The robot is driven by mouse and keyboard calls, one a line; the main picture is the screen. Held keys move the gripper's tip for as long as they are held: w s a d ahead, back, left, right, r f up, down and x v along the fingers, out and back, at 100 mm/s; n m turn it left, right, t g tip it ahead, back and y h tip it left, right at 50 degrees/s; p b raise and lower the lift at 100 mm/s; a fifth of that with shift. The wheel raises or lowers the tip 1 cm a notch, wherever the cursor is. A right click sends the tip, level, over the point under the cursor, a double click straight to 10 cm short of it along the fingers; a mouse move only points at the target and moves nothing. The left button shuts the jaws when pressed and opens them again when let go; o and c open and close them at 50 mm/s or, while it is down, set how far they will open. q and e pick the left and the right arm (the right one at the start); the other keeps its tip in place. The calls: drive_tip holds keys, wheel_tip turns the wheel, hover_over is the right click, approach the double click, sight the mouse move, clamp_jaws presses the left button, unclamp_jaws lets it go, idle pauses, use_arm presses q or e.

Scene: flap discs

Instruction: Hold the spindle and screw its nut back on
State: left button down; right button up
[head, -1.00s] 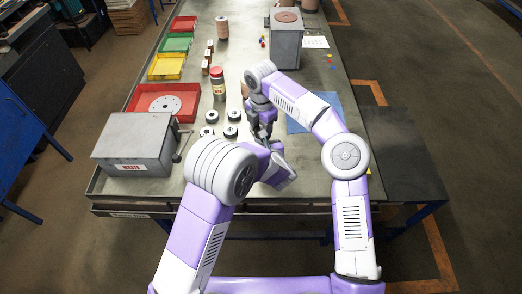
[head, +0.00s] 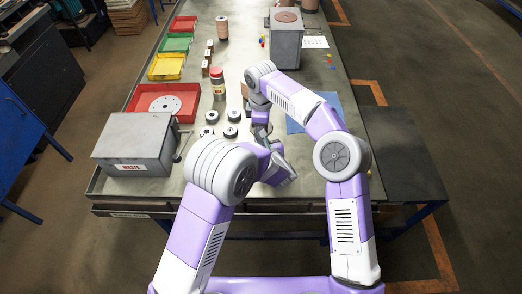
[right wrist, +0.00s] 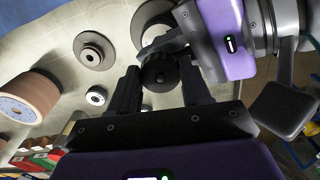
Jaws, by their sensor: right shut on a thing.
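My right gripper (right wrist: 160,88) is shut on a dark round ribbed nut (right wrist: 160,74), seen between its two black fingers in the right wrist view. My left gripper (right wrist: 165,42) reaches in from the upper right of that view, its dark fingers just behind the nut. The spindle is hidden behind the nut and the fingers, so I cannot tell whether the left fingers are closed on it or whether the nut is on its thread. In the head view my right gripper (head: 261,128) is above the left one, and both are close together over the bench; their fingertips are mostly hidden.
Several grey discs (head: 230,131) lie left of the grippers. A red-capped jar (head: 218,84), a red tray (head: 190,112) and a grey waste box (head: 134,145) are further left. A grey block-shaped stand (head: 287,45) is at the back. A blue mat (head: 294,127) lies partly under my right arm.

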drive_tip(key=o, duration=1.2)
drive_tip(key=shift+a, duration=0.1)
drive_tip(key=shift+r, duration=2.3)
